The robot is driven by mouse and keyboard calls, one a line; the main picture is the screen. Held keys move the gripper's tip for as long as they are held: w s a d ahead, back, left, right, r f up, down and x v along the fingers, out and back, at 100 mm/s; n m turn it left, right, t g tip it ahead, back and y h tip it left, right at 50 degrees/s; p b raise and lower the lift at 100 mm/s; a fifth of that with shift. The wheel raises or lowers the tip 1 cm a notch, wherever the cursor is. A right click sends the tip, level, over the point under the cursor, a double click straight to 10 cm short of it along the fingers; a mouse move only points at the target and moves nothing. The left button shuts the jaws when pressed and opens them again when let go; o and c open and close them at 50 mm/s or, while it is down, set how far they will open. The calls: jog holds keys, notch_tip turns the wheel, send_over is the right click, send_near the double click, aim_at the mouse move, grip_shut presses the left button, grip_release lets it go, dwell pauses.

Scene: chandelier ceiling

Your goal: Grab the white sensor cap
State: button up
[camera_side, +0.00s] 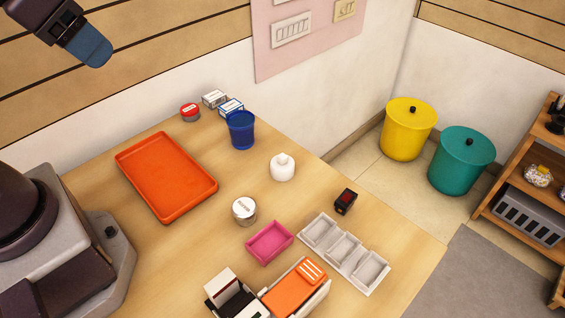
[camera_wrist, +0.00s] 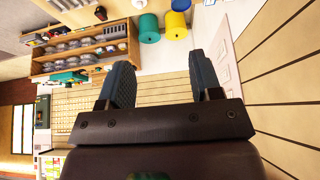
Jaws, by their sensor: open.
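The white sensor cap (camera_side: 283,168) appears to be the small white rounded piece with a narrower top, upright on the wooden table in the side view. It stands right of the blue cup and is not seen in the wrist view. My gripper (camera_side: 97,52) is high at the upper left of the side view, far from the cap and above the table. In the wrist view my gripper (camera_wrist: 160,85) shows two dark ribbed fingers spread apart with nothing between them.
An orange tray (camera_side: 166,177), blue cup (camera_side: 241,130), lidded jar (camera_side: 244,210), pink bin (camera_side: 270,242), dark block (camera_side: 345,201) and white three-compartment tray (camera_side: 345,254) surround the cap. Small boxes (camera_side: 214,98) stand at the back. Bare wood lies directly around the cap.

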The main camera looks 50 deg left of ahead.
jog(key=o, duration=0.4)
